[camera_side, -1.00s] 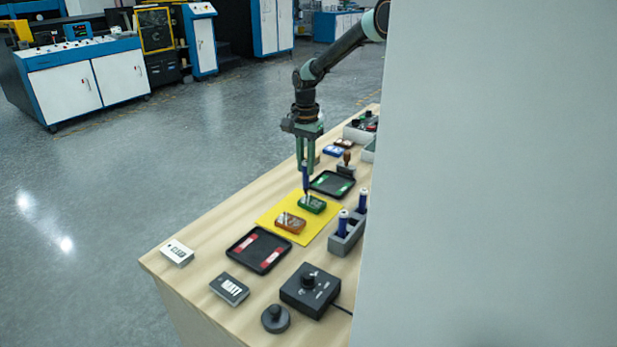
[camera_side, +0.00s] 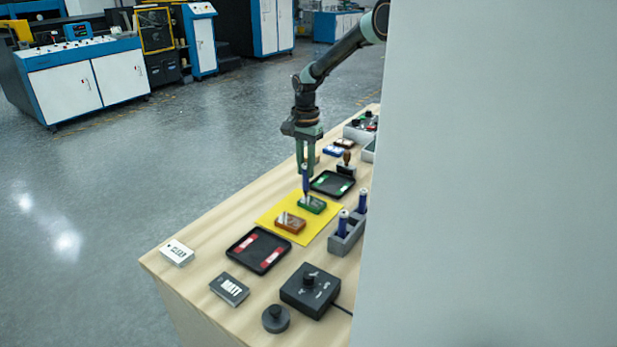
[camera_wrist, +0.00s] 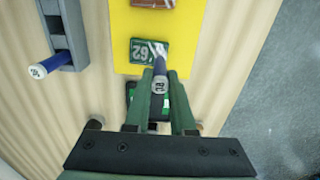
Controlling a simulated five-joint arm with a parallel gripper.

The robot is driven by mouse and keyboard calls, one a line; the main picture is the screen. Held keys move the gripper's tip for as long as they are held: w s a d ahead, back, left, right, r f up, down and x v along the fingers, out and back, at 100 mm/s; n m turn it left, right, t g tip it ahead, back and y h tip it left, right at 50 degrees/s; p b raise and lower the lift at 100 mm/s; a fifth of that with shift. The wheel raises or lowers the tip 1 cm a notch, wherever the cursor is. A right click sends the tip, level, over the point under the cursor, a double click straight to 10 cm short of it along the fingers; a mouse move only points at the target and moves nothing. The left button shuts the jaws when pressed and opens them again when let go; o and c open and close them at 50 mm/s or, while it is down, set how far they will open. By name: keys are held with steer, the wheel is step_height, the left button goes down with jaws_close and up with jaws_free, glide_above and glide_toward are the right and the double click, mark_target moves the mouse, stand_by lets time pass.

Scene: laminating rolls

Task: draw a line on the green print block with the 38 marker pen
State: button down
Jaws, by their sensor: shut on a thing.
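My gripper (camera_side: 305,172) is shut on a dark blue marker pen (camera_side: 305,182). The pen is upright, tip down, at the green print block (camera_side: 318,206). In the wrist view the held pen (camera_wrist: 159,72) has a numbered end that I cannot read surely. Its tip overlaps the green block (camera_wrist: 139,53), which is marked 62; I cannot tell whether it touches. A pale streak shows on the block near the tip, perhaps glare or part of the pen. The block lies on a yellow sheet (camera_side: 267,221), beside an orange-brown block (camera_side: 290,223).
A grey pen rack (camera_side: 341,245) with two blue pens stands right of the sheet. Black trays (camera_side: 238,247) lie before and behind the sheet. A stamp (camera_side: 346,164) stands near the rear tray. A black control box (camera_side: 309,292) sits in front. A grey panel hides the right side.

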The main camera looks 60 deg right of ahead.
steer(key=shift+f, duration=0.35)
steer(key=shift+s, duration=0.6)
stand_by(0.5)
steer(key=shift+s, duration=0.3)
steer(key=shift+s, duration=0.15)
steer(key=shift+s, duration=0.25)
steer(key=shift+s+a, duration=0.1)
steer(key=shift+s, duration=0.45)
steer(key=shift+s, duration=0.25)
steer(key=shift+r, duration=0.1)
